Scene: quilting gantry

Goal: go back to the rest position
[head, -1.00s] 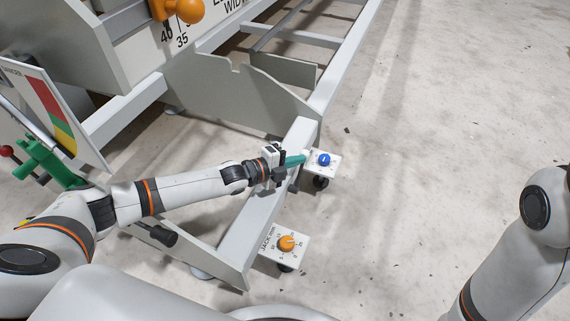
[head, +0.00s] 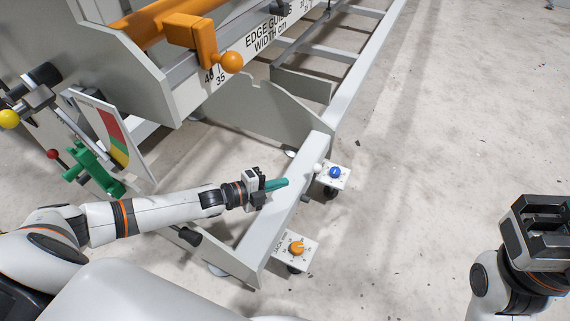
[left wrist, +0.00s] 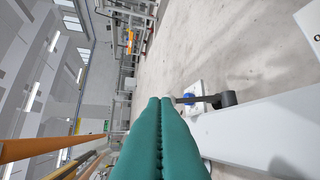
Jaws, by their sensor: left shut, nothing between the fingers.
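My left gripper (head: 278,184) has teal fingers and hangs over the pale frame beam in the head view, left of the blue knob. Its teal fingers lie together with nothing between them, and they fill the lower middle of the left wrist view (left wrist: 160,140). My right gripper (head: 545,222) shows at the right edge of the head view, dark and pointing up, over bare floor. Its fingertips are not clear, so I cannot tell its opening. Both grippers are apart from the knobs.
A blue knob (head: 335,171) and an orange knob (head: 296,248) sit on white plates along the pale beam (head: 262,232). An orange clamp with a ball handle (head: 231,62) is above. A green part (head: 92,168) and a coloured gauge (head: 112,138) stand left. Floor at right is clear.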

